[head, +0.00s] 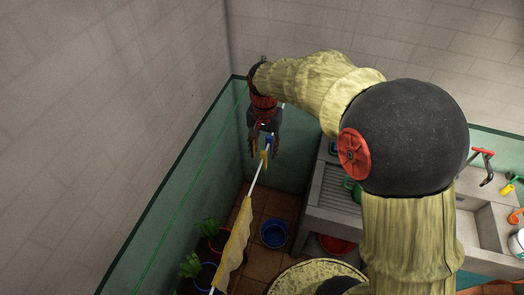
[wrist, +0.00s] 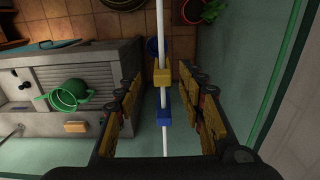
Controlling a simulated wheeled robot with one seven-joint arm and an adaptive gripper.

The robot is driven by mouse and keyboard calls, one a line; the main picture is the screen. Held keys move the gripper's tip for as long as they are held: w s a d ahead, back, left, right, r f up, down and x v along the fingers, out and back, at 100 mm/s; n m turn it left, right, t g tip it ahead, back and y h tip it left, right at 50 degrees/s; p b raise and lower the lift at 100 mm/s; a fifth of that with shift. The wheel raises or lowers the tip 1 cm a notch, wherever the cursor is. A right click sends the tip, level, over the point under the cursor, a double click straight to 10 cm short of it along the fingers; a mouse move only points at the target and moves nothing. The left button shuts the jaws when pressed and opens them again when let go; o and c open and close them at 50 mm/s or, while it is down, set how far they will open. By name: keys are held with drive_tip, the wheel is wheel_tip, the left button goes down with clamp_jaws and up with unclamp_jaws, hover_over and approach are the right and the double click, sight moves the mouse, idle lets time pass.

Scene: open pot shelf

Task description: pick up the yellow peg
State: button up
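The yellow peg (head: 264,156) sits on a thin white line in the head view. In the wrist view the yellow peg (wrist: 162,77) is on the same line, just above a blue peg (wrist: 164,115). The blue peg (head: 268,141) shows between my gripper's fingers in the head view. My gripper (head: 264,149) hangs pointing down over the line. In the wrist view my gripper (wrist: 166,104) is open, with one finger on each side of the line and pegs. A visible gap separates both fingers from the pegs. The exact height between fingertips and yellow peg is unclear.
A yellow cloth (head: 235,247) hangs on the line nearer the camera. A green wall (head: 195,180) runs close on the left. A grey sink unit (head: 333,195) stands on the right. A blue bucket (head: 274,233) and potted plants (head: 210,228) are on the tiled floor below.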

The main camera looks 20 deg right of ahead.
sight(263, 157)
drive_tip(key=f, duration=0.3)
drive_tip(key=f+p, duration=0.1)
drive_tip(key=f, duration=0.3)
drive_tip(key=shift+w+a+f+p, duration=0.1)
drive_tip(key=shift+w+p, duration=0.1)
drive_tip(key=shift+p, duration=0.1)
drive_tip(key=c, duration=0.9)
